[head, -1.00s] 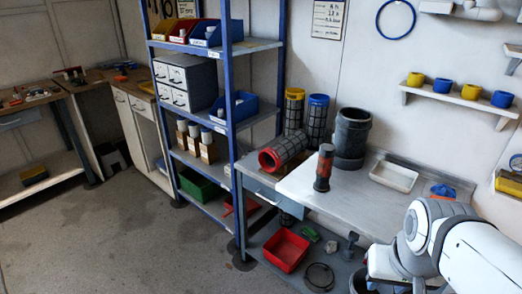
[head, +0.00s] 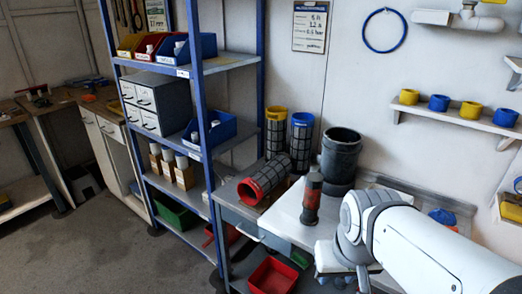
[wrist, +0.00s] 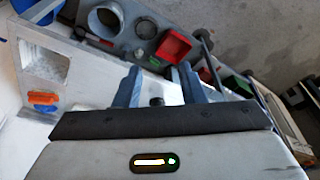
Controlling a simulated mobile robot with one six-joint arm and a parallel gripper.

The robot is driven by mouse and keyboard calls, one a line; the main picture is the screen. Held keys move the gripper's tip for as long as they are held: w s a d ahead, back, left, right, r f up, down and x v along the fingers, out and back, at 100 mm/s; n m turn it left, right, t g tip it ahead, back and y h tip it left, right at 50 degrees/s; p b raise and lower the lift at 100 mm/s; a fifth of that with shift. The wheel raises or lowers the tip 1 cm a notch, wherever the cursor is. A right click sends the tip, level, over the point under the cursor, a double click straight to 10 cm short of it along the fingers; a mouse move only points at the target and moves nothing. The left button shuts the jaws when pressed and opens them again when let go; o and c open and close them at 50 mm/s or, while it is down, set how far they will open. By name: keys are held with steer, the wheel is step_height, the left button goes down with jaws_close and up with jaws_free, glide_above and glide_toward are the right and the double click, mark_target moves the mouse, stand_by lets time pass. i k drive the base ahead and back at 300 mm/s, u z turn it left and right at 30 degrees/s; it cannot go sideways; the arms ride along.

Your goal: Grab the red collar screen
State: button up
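The red collar screen (head: 264,180) lies on its side at the left end of the steel bench in the head view. Its red open end faces the front left, and its dark mesh body runs back to the right. I cannot make it out for sure in the wrist view. My gripper (wrist: 158,82) shows in the wrist view with its two blue-grey fingers apart and nothing between them. In the head view my arm is at the lower right, apart from the screen, and the fingers are not clearly seen.
A yellow collar screen (head: 276,132) and a blue collar screen (head: 301,141) stand upright behind it. A dark red-banded cylinder (head: 312,198) and a dark bucket (head: 341,158) stand to its right. The blue shelf rack (head: 198,100) rises close on its left. A red bin (head: 273,277) sits below.

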mark_target(268, 177)
steer(key=z, duration=0.1)
steer(key=i, duration=0.35)
steer(key=u, duration=2.7)
steer(key=i, duration=1.7)
steer(key=z, duration=3.35)
